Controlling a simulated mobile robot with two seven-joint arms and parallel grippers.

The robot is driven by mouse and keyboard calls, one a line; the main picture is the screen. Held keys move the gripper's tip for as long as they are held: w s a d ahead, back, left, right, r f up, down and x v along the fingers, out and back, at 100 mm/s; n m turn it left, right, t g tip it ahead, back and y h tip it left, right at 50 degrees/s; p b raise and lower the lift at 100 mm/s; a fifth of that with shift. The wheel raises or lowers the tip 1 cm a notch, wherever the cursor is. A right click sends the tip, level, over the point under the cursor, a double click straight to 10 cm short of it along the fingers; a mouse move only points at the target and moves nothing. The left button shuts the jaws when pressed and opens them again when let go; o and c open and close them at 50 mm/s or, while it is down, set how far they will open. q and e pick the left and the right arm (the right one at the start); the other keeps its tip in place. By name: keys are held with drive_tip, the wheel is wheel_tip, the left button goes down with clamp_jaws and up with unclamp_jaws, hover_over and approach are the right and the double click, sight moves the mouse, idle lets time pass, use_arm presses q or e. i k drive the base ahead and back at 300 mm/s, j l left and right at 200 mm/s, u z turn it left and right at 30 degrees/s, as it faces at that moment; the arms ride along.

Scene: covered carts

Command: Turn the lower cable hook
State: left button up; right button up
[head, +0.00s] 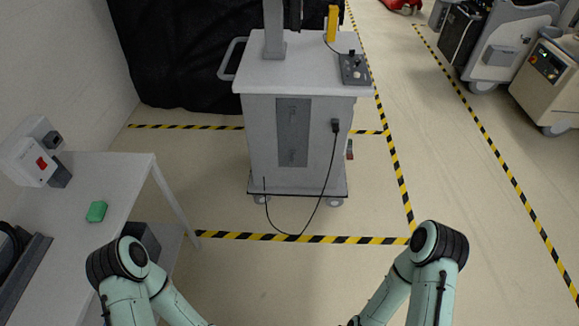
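A light grey cart (262,140) stands ahead, upright on castors. A dark grey vertical panel (292,132) is on its front face. Faint small marks show near the panel's top and bottom; they are too small to tell whether either is a cable hook. A black plug (336,126) sits on the cart's front, right of the panel. Its black cable (322,192) hangs down, loops over the floor and rises to the cart's lower left front. Both my arms show at the bottom, bent, with their forearms running out of the picture. Neither gripper is in view.
A black cover (180,60) hangs behind the cart. Other carts stand far right. Floor between my arms and the cart is clear except the cable.

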sight(292, 153)
drive_tip(key=z, duration=0.15)
drive_tip(key=i+j+z, duration=0.45)
drive_tip(key=i+j, duration=0.3)
drive_tip(key=i+j+z, duration=0.2)
drive_tip(key=i+j, duration=0.5)
drive_tip(key=i, duration=0.1)
